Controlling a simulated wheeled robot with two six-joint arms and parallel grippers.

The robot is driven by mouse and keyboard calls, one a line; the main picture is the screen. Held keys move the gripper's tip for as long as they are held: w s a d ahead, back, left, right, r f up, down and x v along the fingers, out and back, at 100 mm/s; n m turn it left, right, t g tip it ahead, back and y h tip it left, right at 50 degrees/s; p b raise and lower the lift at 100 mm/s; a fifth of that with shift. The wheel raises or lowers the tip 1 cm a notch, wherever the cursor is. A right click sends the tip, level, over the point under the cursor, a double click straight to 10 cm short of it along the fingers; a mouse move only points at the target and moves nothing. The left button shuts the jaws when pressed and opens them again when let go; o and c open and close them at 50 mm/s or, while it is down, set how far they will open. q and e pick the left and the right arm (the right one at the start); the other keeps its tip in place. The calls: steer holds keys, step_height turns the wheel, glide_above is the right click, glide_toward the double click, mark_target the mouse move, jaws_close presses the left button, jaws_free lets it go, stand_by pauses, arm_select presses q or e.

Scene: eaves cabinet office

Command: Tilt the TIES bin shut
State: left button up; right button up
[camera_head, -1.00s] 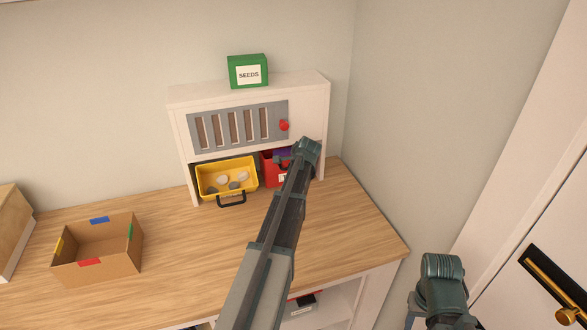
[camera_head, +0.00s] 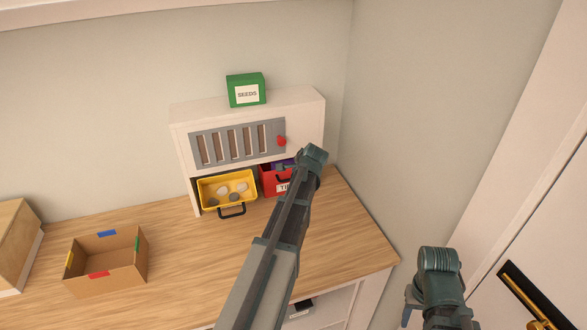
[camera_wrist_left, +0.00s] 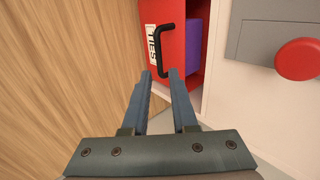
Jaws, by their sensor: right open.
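The red TIES bin (camera_head: 267,183) is tilted out at the lower right of the white cabinet, beside the yellow bin. Purple contents (camera_head: 281,165) show in it, and my left arm hides its right side. In the left wrist view the bin (camera_wrist_left: 151,13) has a white TIES label and a black handle (camera_wrist_left: 158,48). My left gripper (camera_wrist_left: 161,73) is open, its fingertips just short of the handle's lower end; contact is not clear. My right gripper (camera_head: 408,312) is open at the lower right, away from the cabinet.
The yellow bin (camera_head: 208,192) holds stones and is tilted out. A grey slatted panel with a red knob (camera_head: 282,141) is above the bins. A green SEEDS box (camera_head: 246,90) stands on top of the cabinet. A cardboard box (camera_head: 105,280) sits left. The wooden desk (camera_head: 190,265) between is clear.

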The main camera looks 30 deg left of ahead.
arm_select(q)
steer(key=p+v, duration=0.1)
steer(key=v, duration=0.2)
arm_select(e)
step_height(320, 180, up, 2)
steer(key=shift+r, duration=0.15)
arm_select(q)
steer(key=s+d+f+n+g+h+b, duration=0.1)
steer(key=s+d+f+b, duration=0.2)
steer(key=d, duration=0.5)
steer(key=s+d+f+n+g+h, duration=0.1)
steer(key=s+d+f, duration=0.2)
steer(key=s+d, duration=0.3)
steer(key=s+d+f+n+h+b, duration=0.1)
steer(key=s+d+f+b, duration=0.15)
steer(key=d, duration=0.65)
steer(key=s+d+f+n+g+h+b, duration=0.1)
steer(key=s+d+f+g+b, duration=0.1)
steer(key=s+d, duration=1.1)
step_height(320, 180, down, 2)
steer(key=shift+s+f+g+h, duration=0.2)
steer(key=shift+s+g+h, duration=0.2)
steer(key=shift+s+g, duration=0.45)
arm_select(e)
step_height(320, 180, down, 8)
arm_select(q)
steer(key=shift+s, duration=0.1)
arm_select(e)
steer(key=shift+r, duration=0.1)
